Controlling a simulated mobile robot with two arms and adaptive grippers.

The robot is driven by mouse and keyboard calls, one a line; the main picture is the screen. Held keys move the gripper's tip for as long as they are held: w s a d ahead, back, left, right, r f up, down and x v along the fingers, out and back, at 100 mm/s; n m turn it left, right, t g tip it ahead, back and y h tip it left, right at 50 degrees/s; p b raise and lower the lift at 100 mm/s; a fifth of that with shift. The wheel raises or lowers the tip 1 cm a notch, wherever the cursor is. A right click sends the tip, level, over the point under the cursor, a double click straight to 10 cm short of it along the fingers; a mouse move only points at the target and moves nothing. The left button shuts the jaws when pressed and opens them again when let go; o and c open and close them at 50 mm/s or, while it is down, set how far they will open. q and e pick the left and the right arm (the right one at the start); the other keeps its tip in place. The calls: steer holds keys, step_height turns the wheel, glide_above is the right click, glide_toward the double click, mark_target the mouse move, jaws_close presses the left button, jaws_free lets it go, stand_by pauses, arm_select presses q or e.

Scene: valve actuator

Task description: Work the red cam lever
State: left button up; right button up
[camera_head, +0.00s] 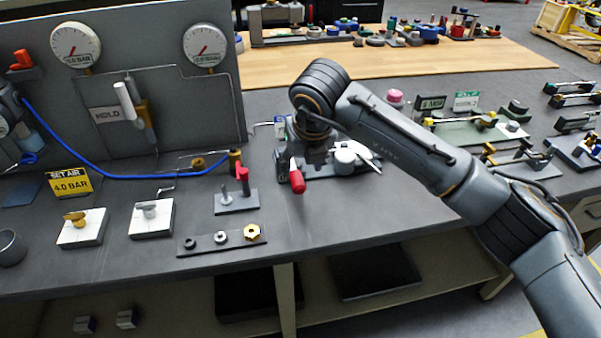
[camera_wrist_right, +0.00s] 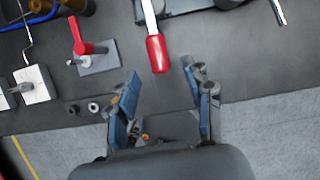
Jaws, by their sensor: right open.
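A red-handled lever (camera_head: 297,178) with a pale metal arm stands at the front of a grey fixture. Its red grip (camera_wrist_right: 156,54) shows in the right wrist view, just ahead of and between my fingertips, apart from both. A second red lever (camera_head: 243,178) stands up on a small grey plate to the left; in the right wrist view this lever (camera_wrist_right: 78,36) is left of my fingers. I cannot tell from looks alone which is the cam lever. My right gripper (camera_head: 314,154) is open and empty, pointing down above the fixture; its fingers (camera_wrist_right: 160,68) show spread. My left gripper is out of view.
Left of the fixture are a strip with nuts (camera_head: 221,237), two valve blocks (camera_head: 151,218) and a grey panel (camera_head: 110,120) with gauges. A white knob (camera_head: 345,158) sits right of the red-handled lever. The bench front is mostly clear.

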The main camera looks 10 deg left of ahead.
steer(key=v, duration=0.5)
steer(key=shift+r, duration=0.1)
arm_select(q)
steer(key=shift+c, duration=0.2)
